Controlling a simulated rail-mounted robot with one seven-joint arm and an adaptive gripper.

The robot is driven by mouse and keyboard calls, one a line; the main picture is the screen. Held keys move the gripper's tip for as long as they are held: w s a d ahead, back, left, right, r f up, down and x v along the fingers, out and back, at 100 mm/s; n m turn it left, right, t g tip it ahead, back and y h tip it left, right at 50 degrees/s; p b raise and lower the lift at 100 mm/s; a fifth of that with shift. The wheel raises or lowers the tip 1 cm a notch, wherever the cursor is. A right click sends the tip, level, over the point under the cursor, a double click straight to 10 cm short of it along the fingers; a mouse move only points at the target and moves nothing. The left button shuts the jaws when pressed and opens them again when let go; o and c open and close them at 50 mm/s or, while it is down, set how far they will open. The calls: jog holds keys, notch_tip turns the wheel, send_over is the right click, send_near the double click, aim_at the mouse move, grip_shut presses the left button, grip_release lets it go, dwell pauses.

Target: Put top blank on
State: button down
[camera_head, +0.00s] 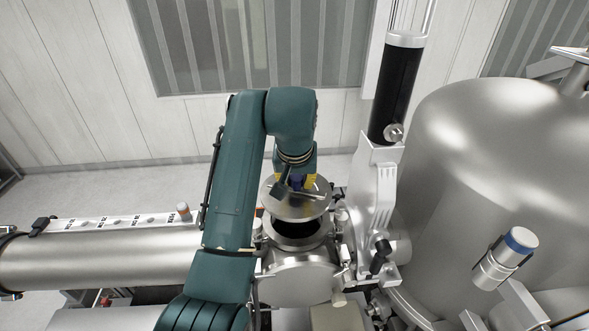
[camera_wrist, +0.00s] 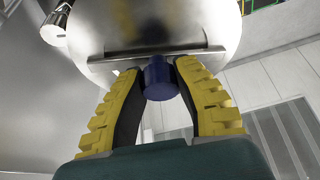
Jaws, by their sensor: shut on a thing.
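The top blank (camera_head: 297,202) is a round silver metal disc in the middle of the head view. A dark blue knob or handle (camera_wrist: 159,79) projects from a bar across its face in the wrist view, where the blank's face (camera_wrist: 200,22) also shows. My gripper (camera_wrist: 159,75) has yellow ridged fingers with black pads, shut on the blue knob from both sides. The blank hangs from my gripper above the upward-facing round port (camera_head: 297,234), whose dark opening partly shows below the disc. The blank looks apart from the port rim. Its far underside is hidden.
A large steel vessel (camera_head: 490,160) fills the right. A light grey valve body (camera_head: 372,195) with a black column (camera_head: 395,92) stands close to the right of the port. A horizontal steel tube (camera_head: 100,258) lies at left.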

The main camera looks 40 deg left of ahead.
aim_at(296, 195)
jog(key=shift+s+d, duration=0.2)
jog(key=shift+d, duration=0.1)
jog(key=shift+f, duration=0.2)
jog(key=shift+f+b, duration=0.75)
jog(key=shift+f, duration=1.4)
jog(key=shift+p, duration=0.55)
jog(key=shift+f, duration=0.9)
jog(key=shift+f, duration=0.1)
